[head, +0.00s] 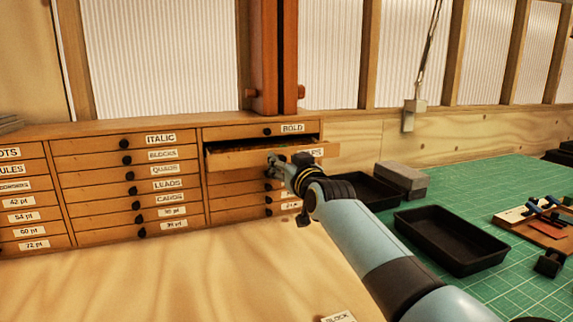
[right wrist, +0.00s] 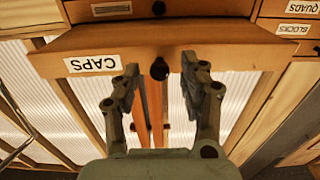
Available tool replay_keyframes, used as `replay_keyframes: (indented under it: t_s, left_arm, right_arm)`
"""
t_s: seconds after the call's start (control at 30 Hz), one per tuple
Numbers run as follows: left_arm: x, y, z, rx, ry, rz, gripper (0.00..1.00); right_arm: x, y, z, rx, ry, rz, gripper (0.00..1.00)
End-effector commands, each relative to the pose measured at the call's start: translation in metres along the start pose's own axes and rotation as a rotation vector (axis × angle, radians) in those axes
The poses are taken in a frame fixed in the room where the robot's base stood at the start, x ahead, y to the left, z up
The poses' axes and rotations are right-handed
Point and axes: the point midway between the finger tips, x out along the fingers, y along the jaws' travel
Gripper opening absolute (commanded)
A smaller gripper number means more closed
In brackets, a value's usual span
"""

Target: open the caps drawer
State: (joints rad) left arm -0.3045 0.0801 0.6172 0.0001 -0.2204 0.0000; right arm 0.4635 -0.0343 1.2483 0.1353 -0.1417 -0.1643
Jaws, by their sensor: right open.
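The caps drawer (head: 235,160) is the second one down in the right column of the wooden cabinet. It stands partly pulled out, with a strip of its inside showing. Its label is partly hidden by my gripper in the head view. In the right wrist view the caps drawer (right wrist: 225,52) appears upside down, with a white CAPS label and a round black knob (right wrist: 160,69). My right gripper (head: 280,166) is at the drawer front. In the right wrist view my right gripper (right wrist: 160,74) is open, one finger on each side of the knob, with gaps visible. My left gripper is out of view.
The BOLD drawer (head: 225,132) above is shut. The ITALIC drawer (head: 85,145) and others to the left are shut. Black trays (head: 455,240) and a grey block (head: 401,180) lie on the green mat (head: 500,290) at right. The wooden bench top (head: 150,280) in front is mostly clear.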

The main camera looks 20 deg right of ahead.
Motion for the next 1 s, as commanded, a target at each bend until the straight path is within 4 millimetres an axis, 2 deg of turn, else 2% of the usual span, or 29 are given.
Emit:
replay_keyframes:
  t_s: [0.17,0.27,0.5,0.63,0.8,1.0]
  left_arm:
    - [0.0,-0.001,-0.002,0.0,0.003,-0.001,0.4]
    - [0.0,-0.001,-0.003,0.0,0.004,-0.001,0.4]
    - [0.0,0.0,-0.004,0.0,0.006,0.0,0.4]
    - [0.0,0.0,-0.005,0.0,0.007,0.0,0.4]
    - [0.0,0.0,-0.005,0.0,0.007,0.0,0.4]
    - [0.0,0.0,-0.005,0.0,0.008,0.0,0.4]
  right_arm:
    - [-0.012,0.0,0.002,0.0,-0.001,0.0,0.43]
    - [-0.03,0.0,0.001,0.0,0.0,0.0,0.43]
    - [-0.084,0.0,0.002,0.0,-0.001,0.0,0.43]
    - [-0.105,0.0,0.001,0.0,-0.001,0.0,0.43]
    - [-0.118,0.0,0.001,0.001,-0.002,0.0,0.43]
    - [-0.12,0.0,0.001,0.0,-0.001,0.0,0.43]
